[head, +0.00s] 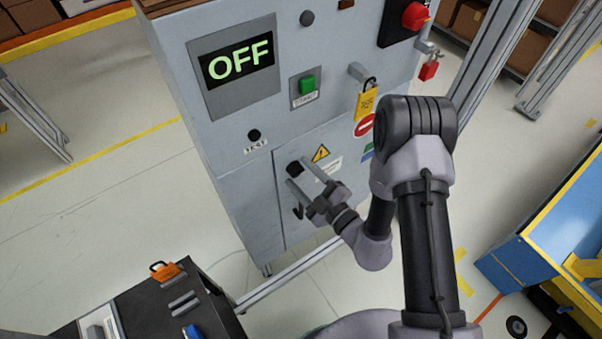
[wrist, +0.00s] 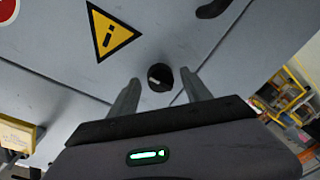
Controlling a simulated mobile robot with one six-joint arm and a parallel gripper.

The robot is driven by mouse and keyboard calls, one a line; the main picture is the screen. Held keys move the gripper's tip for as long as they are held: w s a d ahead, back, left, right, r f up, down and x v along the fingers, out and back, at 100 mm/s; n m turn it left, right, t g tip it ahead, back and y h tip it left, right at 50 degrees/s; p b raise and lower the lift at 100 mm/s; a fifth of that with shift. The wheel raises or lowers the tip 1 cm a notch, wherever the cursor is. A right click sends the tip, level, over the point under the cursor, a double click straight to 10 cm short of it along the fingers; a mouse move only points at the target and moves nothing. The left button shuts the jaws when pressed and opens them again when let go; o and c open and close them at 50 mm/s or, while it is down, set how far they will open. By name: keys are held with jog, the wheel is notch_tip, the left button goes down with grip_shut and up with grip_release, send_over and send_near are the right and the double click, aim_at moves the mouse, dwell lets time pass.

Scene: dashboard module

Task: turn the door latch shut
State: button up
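The door latch (head: 295,168) looks like a dark round fitting near the top left corner of the grey cabinet door (head: 322,212). In the wrist view the latch (wrist: 159,77) shows a small pale mark inside a dark circle; which way it is turned is hard to tell. My gripper (head: 299,172) is open, its two fingers pointing at the door, one on each side of the latch. In the wrist view my gripper (wrist: 161,80) has a visible gap between each fingertip and the latch. I cannot tell how far the tips are from the door surface.
A yellow warning triangle (head: 321,153) is beside the latch. A dark handle-like part (head: 298,212) sits below it. Above are an OFF display (head: 237,66), a green button (head: 307,85) and a protruding yellow padlock (head: 366,102). A black-topped cart (head: 150,305) stands lower left.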

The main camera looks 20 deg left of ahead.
grip_shut()
jog(key=shift+n, duration=0.3)
jog(key=n+p, duration=0.2)
jog(key=n, duration=0.1)
jog(key=shift+r, duration=0.15)
jog(key=n+p, duration=0.1)
jog(key=n, duration=0.3)
jog(key=shift+n+h, duration=0.4)
jog(key=n, duration=0.8)
jog(key=shift+h, duration=0.4)
jog(key=shift+n+t, duration=0.3)
jog(key=shift+n, duration=0.1)
